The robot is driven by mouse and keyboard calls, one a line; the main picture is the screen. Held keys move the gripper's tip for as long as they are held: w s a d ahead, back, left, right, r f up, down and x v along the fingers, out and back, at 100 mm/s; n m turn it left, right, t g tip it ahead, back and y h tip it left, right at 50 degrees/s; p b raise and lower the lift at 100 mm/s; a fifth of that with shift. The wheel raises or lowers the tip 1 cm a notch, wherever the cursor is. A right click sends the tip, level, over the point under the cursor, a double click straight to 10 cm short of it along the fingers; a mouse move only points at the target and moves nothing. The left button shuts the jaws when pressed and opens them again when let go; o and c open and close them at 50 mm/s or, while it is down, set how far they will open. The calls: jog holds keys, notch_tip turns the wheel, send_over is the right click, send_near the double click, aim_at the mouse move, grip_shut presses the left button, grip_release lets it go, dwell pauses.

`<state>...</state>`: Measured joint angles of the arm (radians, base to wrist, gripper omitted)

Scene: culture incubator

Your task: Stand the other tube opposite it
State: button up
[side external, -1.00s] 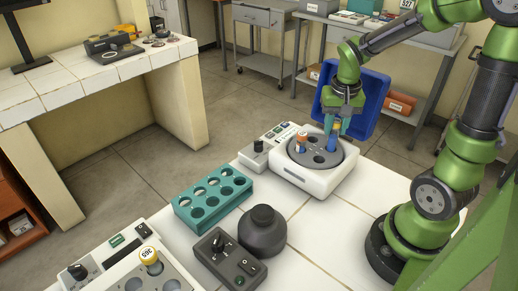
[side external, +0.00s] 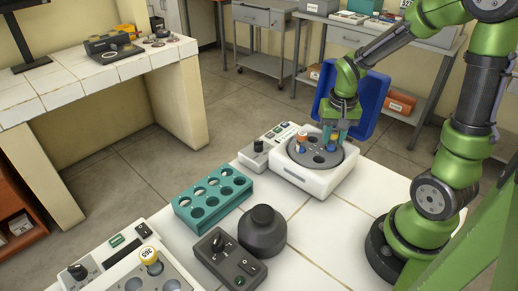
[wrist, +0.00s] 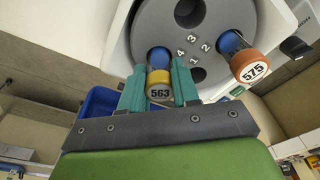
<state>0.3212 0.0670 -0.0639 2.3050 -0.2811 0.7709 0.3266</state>
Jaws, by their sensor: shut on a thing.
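The tube 563, with a yellow cap (wrist: 160,86) and blue body (wrist: 158,57), is between the teal fingers of my gripper (wrist: 158,92), which is shut on it. Its lower end appears to be in the rotor hole by number 4; the fingers hide whether it is fully down. The tube 575, with an orange cap (wrist: 248,65), stands in the hole by number 2, across the grey rotor (wrist: 220,18). In the side view, my gripper (side external: 335,132) is over the rotor's far right part, and the tube 575 (side external: 301,141) stands at its left.
The white centrifuge (side external: 300,178) holds the rotor, whose other holes look empty. A blue bin (side external: 372,100) is behind my gripper. A teal rack (side external: 190,215), dark round device (side external: 262,232) and yellow-capped item (side external: 148,256) are nearer the camera. White table is clear right of the round device.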

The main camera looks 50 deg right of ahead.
jog(key=o, duration=1.4)
jog(key=shift+r, duration=3.75)
